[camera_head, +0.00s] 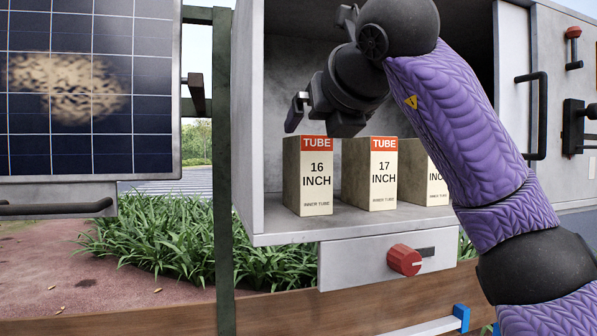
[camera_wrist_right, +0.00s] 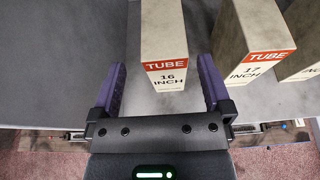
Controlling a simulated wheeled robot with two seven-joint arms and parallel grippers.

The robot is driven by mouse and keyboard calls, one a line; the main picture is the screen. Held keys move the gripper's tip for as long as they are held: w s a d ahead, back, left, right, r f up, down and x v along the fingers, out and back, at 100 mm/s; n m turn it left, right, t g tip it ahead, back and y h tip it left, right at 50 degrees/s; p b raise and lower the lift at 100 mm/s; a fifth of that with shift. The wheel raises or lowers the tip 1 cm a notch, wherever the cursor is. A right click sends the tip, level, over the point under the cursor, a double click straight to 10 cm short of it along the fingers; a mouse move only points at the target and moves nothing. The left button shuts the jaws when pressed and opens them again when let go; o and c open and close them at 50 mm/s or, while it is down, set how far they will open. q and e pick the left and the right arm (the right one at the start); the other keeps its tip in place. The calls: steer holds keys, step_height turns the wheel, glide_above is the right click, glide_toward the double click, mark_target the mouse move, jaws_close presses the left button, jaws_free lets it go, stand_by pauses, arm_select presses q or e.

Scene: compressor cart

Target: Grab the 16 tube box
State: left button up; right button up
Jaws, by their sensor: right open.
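The 16 inch tube box (camera_head: 307,175) is beige with a red TUBE band and stands upright on the cabinet shelf, leftmost of the boxes. My right gripper (camera_head: 297,112) is above the box and a little to its left in the head view. In the right wrist view the gripper (camera_wrist_right: 160,90) is open, with one purple finger to each side of the 16 inch box (camera_wrist_right: 164,45). The box's labelled front is between the finger lines, near the tips. Nothing is held. My left gripper is not in view.
The 17 inch box (camera_head: 370,174) stands close on the right, also in the wrist view (camera_wrist_right: 255,45), near the right finger. A third box (camera_head: 424,178) is partly behind my arm. The shelf (camera_head: 290,231) has free room on the left; a red knob (camera_head: 404,260) sits below.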

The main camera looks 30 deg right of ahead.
steer(key=p+x, duration=0.1)
steer(key=x, duration=0.1)
steer(key=p+x, duration=0.1)
steer(key=x, duration=0.1)
steer(key=r+p+x, duration=0.1)
steer(key=x, duration=0.1)
steer(key=shift+w+d+f, duration=0.1)
steer(key=shift+w+d, duration=0.2)
steer(key=shift+w, duration=0.1)
steer(key=shift+w+f, duration=0.15)
steer(key=shift+w, duration=0.05)
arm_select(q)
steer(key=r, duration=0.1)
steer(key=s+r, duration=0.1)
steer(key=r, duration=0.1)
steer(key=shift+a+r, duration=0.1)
arm_select(e)
steer(key=shift+s, duration=0.1)
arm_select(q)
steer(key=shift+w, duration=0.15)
arm_select(e)
jaws_close()
